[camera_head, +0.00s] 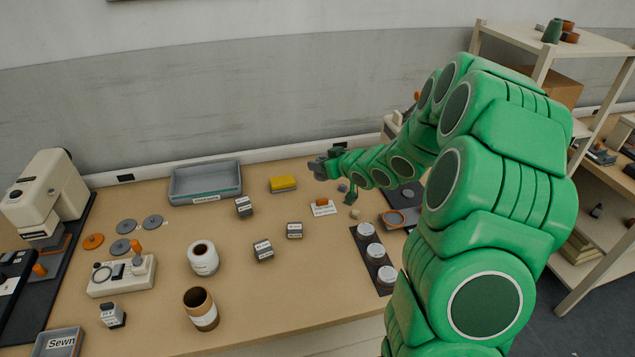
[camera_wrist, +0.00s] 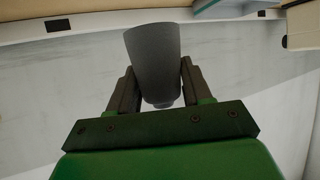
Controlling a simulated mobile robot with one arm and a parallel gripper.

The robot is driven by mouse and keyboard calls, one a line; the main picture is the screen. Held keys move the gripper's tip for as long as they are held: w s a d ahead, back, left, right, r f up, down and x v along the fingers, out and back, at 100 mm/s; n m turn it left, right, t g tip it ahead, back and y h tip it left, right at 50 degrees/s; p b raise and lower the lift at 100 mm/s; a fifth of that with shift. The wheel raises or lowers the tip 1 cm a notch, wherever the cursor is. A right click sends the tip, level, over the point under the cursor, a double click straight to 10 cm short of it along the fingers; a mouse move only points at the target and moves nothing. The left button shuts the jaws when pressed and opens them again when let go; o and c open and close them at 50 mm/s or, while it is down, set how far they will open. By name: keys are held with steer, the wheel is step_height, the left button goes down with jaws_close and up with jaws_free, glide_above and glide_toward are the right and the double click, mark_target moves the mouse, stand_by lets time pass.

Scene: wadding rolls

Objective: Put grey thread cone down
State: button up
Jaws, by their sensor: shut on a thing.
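The grey thread cone (camera_wrist: 154,52) is held between the two dark fingers of my gripper (camera_wrist: 158,86) in the wrist view. Its wide end points away from the palm and its narrower end sits near the palm. In the head view my gripper (camera_head: 331,166) is at the end of my green arm, over the back middle of the table (camera_head: 218,292). The grey thread cone (camera_head: 317,169) shows there as a small grey shape, apparently above the tabletop. The exact gap to the table cannot be told.
A grey tray (camera_head: 205,184), a yellow block (camera_head: 283,184) and small labelled blocks stand left of my gripper. A white roll (camera_head: 203,258) and a brown roll (camera_head: 201,309) stand nearer the front. A dark strip (camera_head: 363,250) with white-topped jars lies to the right.

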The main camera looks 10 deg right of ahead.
steer(key=shift+d+f, duration=0.15)
steer(key=shift+d, duration=0.15)
steer(key=shift+w+d+f, duration=0.1)
steer(key=shift+w+f, duration=0.05)
steer(key=shift+w, duration=0.1)
steer(key=shift+w+d+f, duration=0.2)
steer(key=shift+w+f, duration=1.3)
steer(key=shift+w, duration=0.65)
steer(key=shift+w+d+f, duration=0.2)
steer(key=shift+w+f, duration=1.35)
steer(key=shift+w, duration=0.6)
steer(key=shift+w+d+f, duration=0.2)
steer(key=shift+w+f, duration=1.3)
steer(key=shift+w, duration=0.65)
steer(key=shift+w+f, duration=0.15)
steer(key=shift+f, duration=1.65)
steer(key=o, duration=1.1)
steer(key=shift+f, duration=0.15)
